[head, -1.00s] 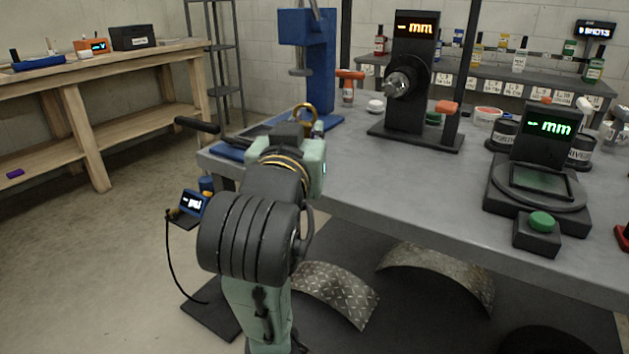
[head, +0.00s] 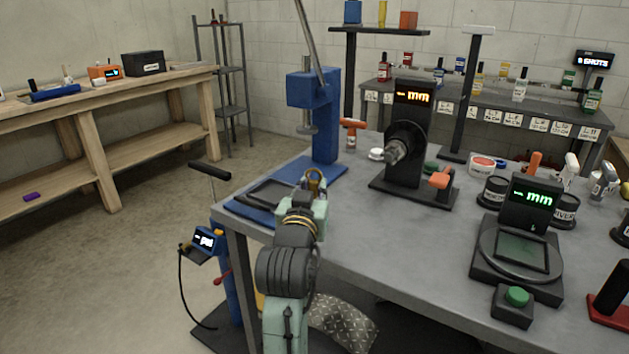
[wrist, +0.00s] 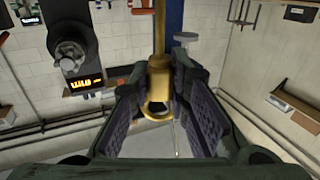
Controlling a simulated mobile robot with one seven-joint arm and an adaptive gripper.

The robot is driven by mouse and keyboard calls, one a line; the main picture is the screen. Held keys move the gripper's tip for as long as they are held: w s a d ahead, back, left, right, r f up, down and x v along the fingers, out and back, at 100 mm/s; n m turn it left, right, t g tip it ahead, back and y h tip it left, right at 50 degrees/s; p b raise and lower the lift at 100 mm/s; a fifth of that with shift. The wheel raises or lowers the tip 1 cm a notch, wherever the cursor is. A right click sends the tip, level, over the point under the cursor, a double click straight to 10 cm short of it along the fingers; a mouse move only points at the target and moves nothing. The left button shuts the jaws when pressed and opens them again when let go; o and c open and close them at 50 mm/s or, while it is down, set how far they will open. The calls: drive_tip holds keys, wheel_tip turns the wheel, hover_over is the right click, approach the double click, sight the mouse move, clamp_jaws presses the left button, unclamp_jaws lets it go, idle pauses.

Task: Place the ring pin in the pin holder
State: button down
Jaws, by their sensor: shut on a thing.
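The ring pin is brass-coloured, with a thick collar and a round ring. In the wrist view the ring pin (wrist: 159,82) lies between the two dark finger pads, its shaft running up out of the picture. My gripper (wrist: 160,72) is shut on it around the collar. In the head view my gripper (head: 314,200) is near the table's left front corner, and the brass ring (head: 321,178) shows above it. The pin's far end is hidden there. I cannot make out which thing is the pin holder.
A blue press (head: 322,120) stands just behind my gripper. A dark tray (head: 272,194) on a blue base lies to its left. A black gauge with an orange display (head: 414,97) stands to the right. The grey tabletop (head: 400,240) in front is mostly clear.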

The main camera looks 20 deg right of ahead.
sight(315, 195)
drive_tip(key=x, duration=0.3)
drive_tip(key=shift+w+f, duration=0.15)
drive_tip(key=shift+w, duration=0.15)
drive_tip(key=shift+f+p, duration=0.55)
drive_tip(key=shift+f, duration=1.2)
drive_tip(key=shift+f, duration=0.2)
drive_tip(key=c, duration=1.5)
unclamp_jaws()
drive_tip(key=shift+r, duration=0.1)
